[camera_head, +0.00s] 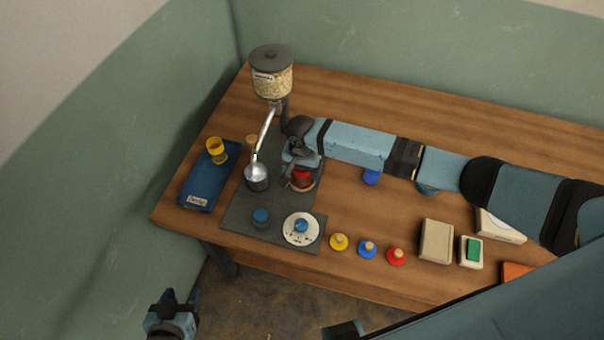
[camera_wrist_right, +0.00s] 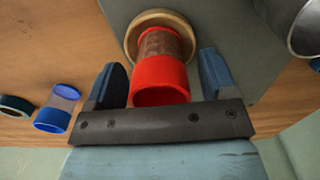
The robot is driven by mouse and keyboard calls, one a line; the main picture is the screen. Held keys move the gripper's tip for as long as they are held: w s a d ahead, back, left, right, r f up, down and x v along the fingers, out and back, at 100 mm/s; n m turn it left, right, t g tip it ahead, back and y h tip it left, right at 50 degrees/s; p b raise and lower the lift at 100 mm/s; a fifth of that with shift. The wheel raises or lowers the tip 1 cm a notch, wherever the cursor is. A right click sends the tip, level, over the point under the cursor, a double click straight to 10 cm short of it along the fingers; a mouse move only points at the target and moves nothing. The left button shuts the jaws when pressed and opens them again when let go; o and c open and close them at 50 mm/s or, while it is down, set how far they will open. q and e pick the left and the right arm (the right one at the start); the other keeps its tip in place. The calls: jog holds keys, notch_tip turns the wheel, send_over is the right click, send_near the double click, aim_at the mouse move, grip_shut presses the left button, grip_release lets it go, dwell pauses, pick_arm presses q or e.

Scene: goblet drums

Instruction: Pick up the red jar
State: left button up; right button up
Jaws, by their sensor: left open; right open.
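The red jar (camera_head: 302,179) stands on a round wooden base on the dark grey mat (camera_head: 240,215), under my right arm. In the right wrist view the jar (camera_wrist_right: 160,78) has red bands and a brownish see-through middle. My right gripper (camera_head: 297,158) is open, and it also shows in the right wrist view (camera_wrist_right: 162,72). Its two blue fingers lie on either side of the jar, with a visible gap on each side. In the head view the gripper partly hides the jar. My left gripper (camera_head: 178,304) is open and empty, off the table at lower left.
A metal cup (camera_head: 257,177) stands left of the jar. A grain dispenser (camera_head: 272,72) is behind. A blue jar (camera_head: 371,177) is to the right. Several coloured lids and boxes line the front edge.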

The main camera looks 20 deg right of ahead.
jog(key=shift+f, duration=0.25)
jog(key=c, duration=1.1)
jog(key=shift+r, duration=0.1)
